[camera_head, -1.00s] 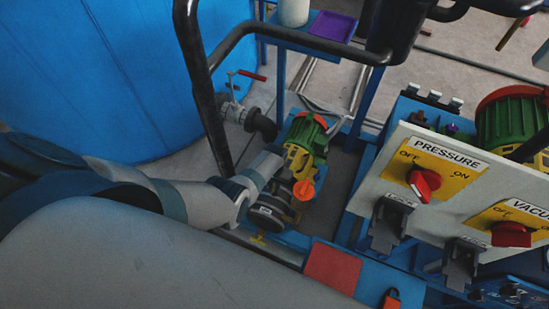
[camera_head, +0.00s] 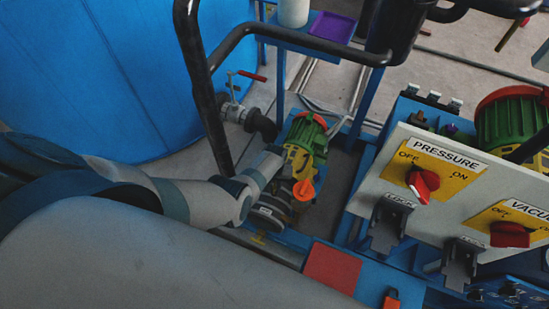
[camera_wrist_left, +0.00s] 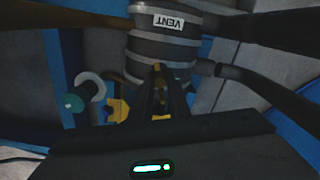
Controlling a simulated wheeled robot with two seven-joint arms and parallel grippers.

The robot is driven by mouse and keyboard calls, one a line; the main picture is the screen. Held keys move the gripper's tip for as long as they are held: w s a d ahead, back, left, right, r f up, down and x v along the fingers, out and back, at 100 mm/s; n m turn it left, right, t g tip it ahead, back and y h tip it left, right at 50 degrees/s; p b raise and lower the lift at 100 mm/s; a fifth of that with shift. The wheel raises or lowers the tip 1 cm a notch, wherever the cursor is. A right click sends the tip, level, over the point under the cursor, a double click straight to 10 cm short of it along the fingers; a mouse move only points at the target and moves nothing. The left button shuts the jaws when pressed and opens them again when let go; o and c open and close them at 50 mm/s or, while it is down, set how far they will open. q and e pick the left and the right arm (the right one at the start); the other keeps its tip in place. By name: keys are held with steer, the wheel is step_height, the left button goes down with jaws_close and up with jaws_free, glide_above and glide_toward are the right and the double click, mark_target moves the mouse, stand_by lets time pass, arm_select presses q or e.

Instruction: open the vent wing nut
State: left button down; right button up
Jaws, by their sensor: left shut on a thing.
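A dark ribbed cylindrical fitting (camera_wrist_left: 165,50) with a white VENT label (camera_wrist_left: 170,22), upside down, fills the top middle of the left wrist view. It also shows in the head view (camera_head: 272,212), just right of my left wrist. My left gripper (camera_wrist_left: 159,78) is shut on a small brownish piece below the fitting, which I take to be the vent wing nut (camera_wrist_left: 158,88). The fingers hide most of it and its angle cannot be made out. In the head view the fingertips are hidden. My right gripper is not in view.
A green and yellow motor (camera_head: 306,140) with an orange part stands beside my left wrist. A black tube frame (camera_head: 203,90) rises behind the arm. The PRESSURE switch panel (camera_head: 430,185) stands at the right. A valve with a red handle (camera_head: 250,76) is behind.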

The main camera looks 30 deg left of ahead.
arm_select(q)
steer(key=c, duration=1.7)
jaws_free()
steer(key=shift+r, duration=0.15)
steer(key=shift+r+p, duration=0.35)
steer(key=shift+r, duration=0.1)
step_height(320, 180, up, 8)
steer(key=p, duration=0.3)
step_height(320, 180, up, 7)
glide_above(274, 188)
steer(key=shift+w+d+r, duration=0.1)
steer(key=shift+r, duration=0.5)
